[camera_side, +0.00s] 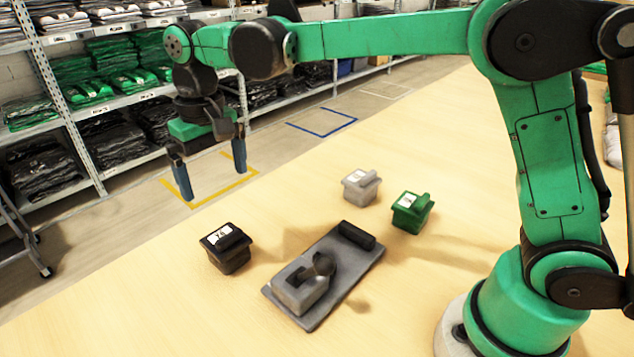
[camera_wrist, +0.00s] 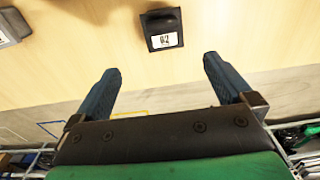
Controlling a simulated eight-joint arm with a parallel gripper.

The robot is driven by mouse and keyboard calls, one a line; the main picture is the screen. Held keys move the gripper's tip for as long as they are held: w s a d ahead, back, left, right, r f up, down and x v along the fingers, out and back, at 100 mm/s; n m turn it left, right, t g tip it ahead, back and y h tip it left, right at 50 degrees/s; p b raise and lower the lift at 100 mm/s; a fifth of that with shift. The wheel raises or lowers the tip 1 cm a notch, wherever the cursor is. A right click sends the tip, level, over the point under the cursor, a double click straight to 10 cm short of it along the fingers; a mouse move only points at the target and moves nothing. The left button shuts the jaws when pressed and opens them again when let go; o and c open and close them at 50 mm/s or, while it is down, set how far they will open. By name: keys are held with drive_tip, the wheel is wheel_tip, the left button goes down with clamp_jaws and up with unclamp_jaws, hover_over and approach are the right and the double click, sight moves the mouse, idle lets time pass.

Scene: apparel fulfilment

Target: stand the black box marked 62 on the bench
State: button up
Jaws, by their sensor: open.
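The black box (camera_side: 227,253) rests on the light wooden bench (camera_side: 130,285), left of the grey plate. It has a dark raised part on top and a white label. In the wrist view the black box (camera_wrist: 163,22) is near the top centre, and its label appears to read 62; the number is too small to be sure of in the side view. My gripper (camera_side: 214,185) is open and empty, above the bench's far edge and apart from the box. In the wrist view my gripper (camera_wrist: 161,65) has its fingers spread, with the box beyond their tips.
A grey plate (camera_side: 340,285) with a grey block and dark parts lies mid-bench. A light grey box (camera_side: 358,193) and a green box (camera_side: 409,217) stand behind it. Shelves of folded clothes (camera_side: 110,85) stand across the floor. Bench left of the black box is clear.

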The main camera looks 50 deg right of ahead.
drive_tip(key=s+d+f+t, duration=0.1)
drive_tip(key=s+d+t, duration=0.5)
drive_tip(key=s+d, duration=0.5)
drive_tip(key=shift+s+d+f+t, duration=0.2)
drive_tip(key=shift+s+f+t, duration=0.2)
drive_tip(key=shift+s, duration=0.55)
